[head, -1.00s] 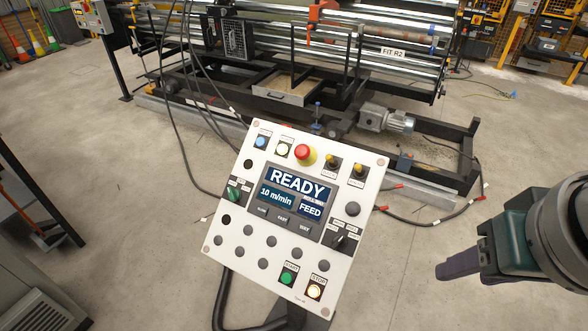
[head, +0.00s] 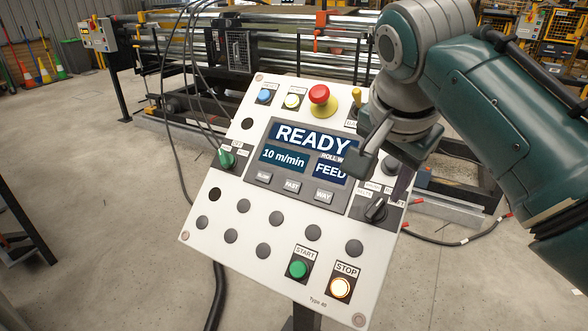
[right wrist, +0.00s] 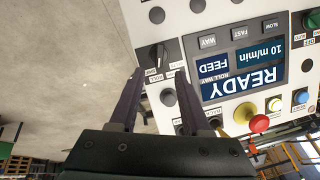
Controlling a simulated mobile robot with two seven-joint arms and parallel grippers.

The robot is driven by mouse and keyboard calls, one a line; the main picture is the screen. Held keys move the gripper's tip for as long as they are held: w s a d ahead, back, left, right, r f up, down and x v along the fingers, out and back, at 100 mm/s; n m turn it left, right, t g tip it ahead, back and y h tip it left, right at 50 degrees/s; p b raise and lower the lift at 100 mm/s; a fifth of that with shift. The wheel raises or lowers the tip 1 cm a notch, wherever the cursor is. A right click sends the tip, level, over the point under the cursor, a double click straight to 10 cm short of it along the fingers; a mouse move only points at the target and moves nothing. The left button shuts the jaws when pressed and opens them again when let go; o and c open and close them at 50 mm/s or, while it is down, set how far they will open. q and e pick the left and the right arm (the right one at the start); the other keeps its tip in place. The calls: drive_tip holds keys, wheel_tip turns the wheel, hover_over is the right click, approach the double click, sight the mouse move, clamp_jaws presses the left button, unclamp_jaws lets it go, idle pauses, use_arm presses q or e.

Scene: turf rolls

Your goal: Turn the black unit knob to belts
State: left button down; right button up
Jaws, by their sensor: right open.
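The black knob (head: 376,209) sits at the right side of the white sloping control panel (head: 222,262). Its bar looks slanted, and the small labels around it are too blurred to read surely. The knob also shows in the right wrist view (right wrist: 156,57), just beyond the fingertips. My right gripper (head: 385,168) is open over the panel's right side, above the knob in the picture. In the right wrist view its two fingers (right wrist: 160,76) stand apart with nothing held, and the knob lies roughly ahead of the gap. My left gripper is not in view.
The panel screen (head: 312,147) reads READY, 10 m/min and FEED. A red mushroom button (head: 320,94), a green knob (head: 226,158), a green START button (head: 298,269) and a lit STOP button (head: 340,288) are on the panel.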

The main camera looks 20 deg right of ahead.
sight(377, 207)
drive_tip(key=b+x, duration=0.2)
drive_tip(key=x, duration=0.6)
drive_tip(key=shift+f, duration=0.2)
clamp_jaws()
